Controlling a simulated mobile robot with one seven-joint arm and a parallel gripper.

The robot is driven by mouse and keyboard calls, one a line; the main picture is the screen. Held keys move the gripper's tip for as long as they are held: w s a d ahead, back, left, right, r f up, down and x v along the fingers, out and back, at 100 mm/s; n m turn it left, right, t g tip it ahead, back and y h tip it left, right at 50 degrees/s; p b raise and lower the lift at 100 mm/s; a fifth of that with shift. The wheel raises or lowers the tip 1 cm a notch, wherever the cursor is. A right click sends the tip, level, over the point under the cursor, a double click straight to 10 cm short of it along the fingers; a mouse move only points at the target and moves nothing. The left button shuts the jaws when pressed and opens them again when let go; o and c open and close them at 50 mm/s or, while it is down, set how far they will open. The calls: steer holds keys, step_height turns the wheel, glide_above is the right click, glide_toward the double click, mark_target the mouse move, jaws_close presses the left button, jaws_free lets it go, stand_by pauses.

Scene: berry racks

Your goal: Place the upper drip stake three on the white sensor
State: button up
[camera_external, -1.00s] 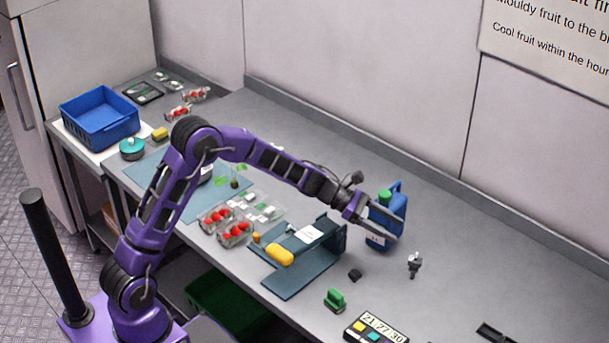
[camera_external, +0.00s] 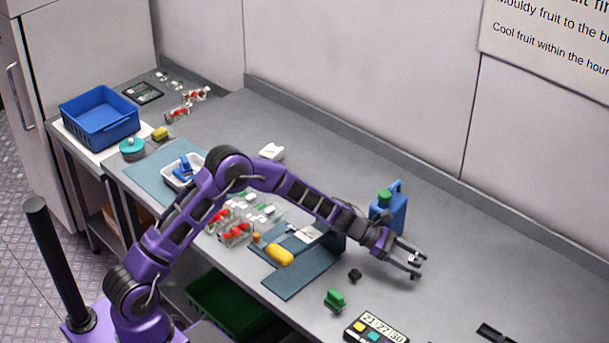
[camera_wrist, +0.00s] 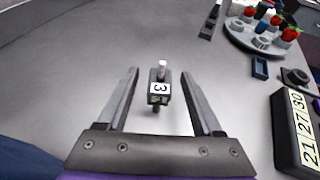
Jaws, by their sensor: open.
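The drip stake (camera_wrist: 159,92) is a small dark grey piece with a pale tip and a white label reading 3. In the wrist view it stands between the two fingers of my gripper (camera_wrist: 160,76), with gaps on both sides. My gripper is open and empty. In the external view my gripper (camera_external: 417,265) is low over the bench, and its fingers mostly hide the stake. A small white block (camera_external: 271,151), which may be the white sensor, lies on the bench behind my arm's elbow.
A blue jug (camera_external: 388,212) with a green cap stands just behind my gripper. A dark blue stand (camera_external: 297,277) with a yellow item is to the left. A green block (camera_external: 334,299), a small black piece (camera_external: 355,275) and a number panel (camera_external: 376,330) are nearer the front.

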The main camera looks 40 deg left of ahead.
jaws_close()
stand_by(0.3)
